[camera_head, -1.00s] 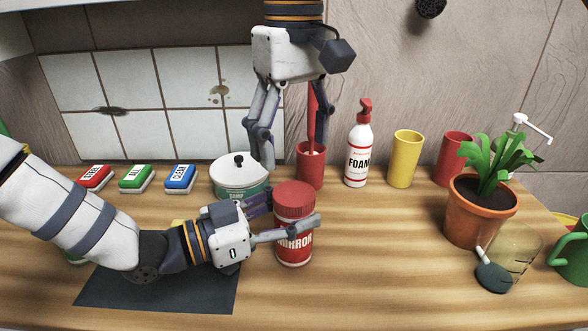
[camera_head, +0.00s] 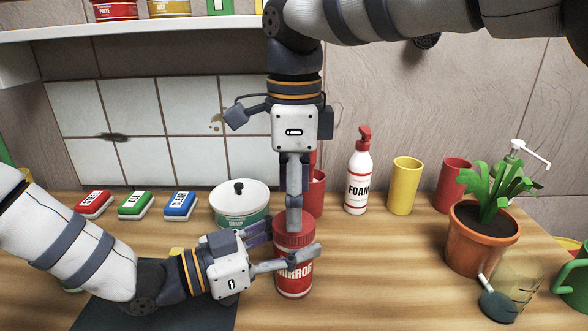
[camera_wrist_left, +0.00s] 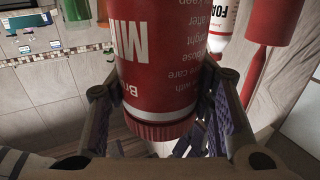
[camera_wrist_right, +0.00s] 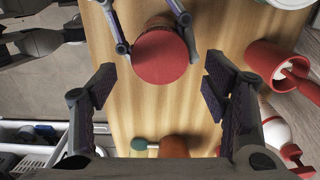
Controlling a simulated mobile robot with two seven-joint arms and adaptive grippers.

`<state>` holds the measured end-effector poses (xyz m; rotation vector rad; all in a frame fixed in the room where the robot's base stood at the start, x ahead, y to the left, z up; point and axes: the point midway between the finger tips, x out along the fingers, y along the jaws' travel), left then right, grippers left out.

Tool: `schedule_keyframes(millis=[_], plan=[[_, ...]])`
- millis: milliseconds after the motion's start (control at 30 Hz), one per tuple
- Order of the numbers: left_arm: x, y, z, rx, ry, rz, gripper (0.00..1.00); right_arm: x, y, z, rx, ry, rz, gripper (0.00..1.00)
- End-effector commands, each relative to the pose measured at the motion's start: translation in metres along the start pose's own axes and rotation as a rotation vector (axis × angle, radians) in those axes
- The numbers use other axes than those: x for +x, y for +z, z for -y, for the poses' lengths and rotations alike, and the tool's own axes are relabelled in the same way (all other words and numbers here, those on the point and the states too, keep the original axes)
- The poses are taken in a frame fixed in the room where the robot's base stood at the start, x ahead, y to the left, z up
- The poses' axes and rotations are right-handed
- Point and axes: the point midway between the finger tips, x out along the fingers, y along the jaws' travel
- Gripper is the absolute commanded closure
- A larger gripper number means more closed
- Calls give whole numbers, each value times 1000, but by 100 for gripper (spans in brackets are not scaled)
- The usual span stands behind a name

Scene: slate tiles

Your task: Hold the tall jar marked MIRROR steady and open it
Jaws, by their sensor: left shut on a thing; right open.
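The tall red jar marked MIRROR (camera_head: 294,278) stands upright on the wooden counter with its ribbed red lid (camera_head: 292,236) on. My left gripper (camera_head: 284,250) is shut around the jar's upper body, just below the lid; the left wrist view shows the jar (camera_wrist_left: 160,70) between its fingers. My right gripper (camera_head: 294,222) points down over the lid, its fingers lined up one behind the other in the head view. In the right wrist view this gripper (camera_wrist_right: 158,90) is open and empty, and the round lid top (camera_wrist_right: 160,57) shows ahead, between and beyond the fingertips.
A white and green pot (camera_head: 240,205) stands close behind my left gripper. A red cup (camera_head: 316,195), FOAM bottle (camera_head: 358,180) and yellow cup (camera_head: 404,185) line the back. A potted plant (camera_head: 480,238) is at right.

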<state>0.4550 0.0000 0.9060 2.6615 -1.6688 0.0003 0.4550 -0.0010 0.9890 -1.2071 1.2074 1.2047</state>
Motion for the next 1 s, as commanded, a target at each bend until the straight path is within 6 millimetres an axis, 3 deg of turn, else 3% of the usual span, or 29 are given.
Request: schedule_keyframes(millis=[200, 500, 700, 733, 800, 833, 900, 1000], plan=[[0, 0, 0, 0, 0, 0, 100, 30, 0, 0, -3, 1, 0, 31], [0, 0, 0, 0, 0, 0, 100, 34, 0, 0, -3, -1, 1, 31], [0, 0, 0, 0, 0, 0, 100, 34, 0, 0, -3, -1, 1, 76], [0, 0, 0, 0, 0, 0, 100, 34, 0, 0, -3, -1, 1, 81], [0, 0, 0, 0, 0, 0, 100, 34, 0, 0, -3, -1, 1, 82], [0, 0, 0, 0, 0, 0, 100, 34, 0, 0, -3, -1, 1, 46], [0, 0, 0, 0, 0, 0, 100, 34, 0, 0, -3, -1, 1, 30], [0, 0, 0, 0, 0, 0, 100, 34, 0, 0, -3, -1, 1, 28]])
